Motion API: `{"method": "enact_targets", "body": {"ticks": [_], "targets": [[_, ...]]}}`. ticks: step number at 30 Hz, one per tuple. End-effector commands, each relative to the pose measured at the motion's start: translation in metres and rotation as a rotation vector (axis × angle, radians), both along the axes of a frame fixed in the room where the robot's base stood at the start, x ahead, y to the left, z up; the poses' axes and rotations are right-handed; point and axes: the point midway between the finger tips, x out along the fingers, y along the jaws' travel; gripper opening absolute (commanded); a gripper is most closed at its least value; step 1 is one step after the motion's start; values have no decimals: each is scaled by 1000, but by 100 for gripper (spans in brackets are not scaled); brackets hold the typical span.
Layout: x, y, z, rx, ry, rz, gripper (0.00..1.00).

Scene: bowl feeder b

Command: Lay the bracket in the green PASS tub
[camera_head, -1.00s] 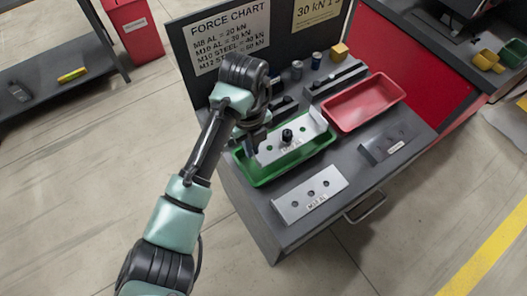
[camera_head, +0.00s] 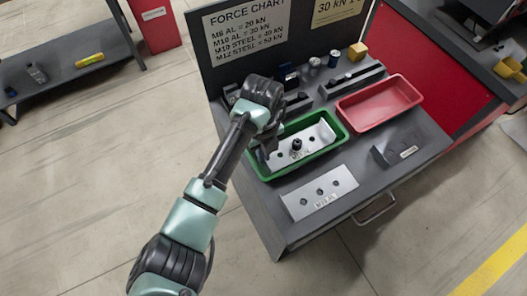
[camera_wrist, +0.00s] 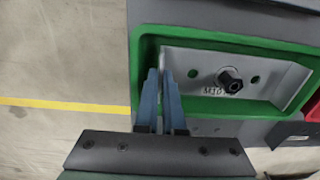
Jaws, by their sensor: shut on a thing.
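The bracket (camera_head: 318,134) is a light grey metal plate with holes, a dark bolt in the middle and a short lettered mark. It sits within the green tub (camera_head: 318,158), below the rim; I cannot tell whether it rests fully on the floor. In the wrist view the bracket (camera_wrist: 200,72) lies inside the green wall of the tub (camera_wrist: 146,48), with an upturned flange at its left end. My gripper (camera_wrist: 160,78) has its blue fingers shut on that flange. In the head view my gripper (camera_head: 267,152) is partly hidden by my arm at the tub's left end.
A red tub (camera_head: 380,122) stands to the right of the green one. A similar plate (camera_head: 320,192) lies on the bench in front, and a dark bracket (camera_head: 398,149) at the right. Rails, small cans (camera_head: 315,65) and a yellow block (camera_head: 357,51) stand behind, before the force chart board (camera_head: 245,32).

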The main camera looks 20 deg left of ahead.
Motion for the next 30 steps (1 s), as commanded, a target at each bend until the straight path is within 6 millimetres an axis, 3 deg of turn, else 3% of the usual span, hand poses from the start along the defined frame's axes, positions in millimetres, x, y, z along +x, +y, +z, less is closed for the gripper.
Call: {"method": "enact_targets", "body": {"ticks": [7,9,19,25,30], "targets": [[0,0,-5,-1,1,0,0],[-1,-1,-6,0,4,0,18],[0,0,-3,0,1,0,18],[0,0,22,0,-2,-2,18],[0,0,61,2,-4,-1,18]]}}
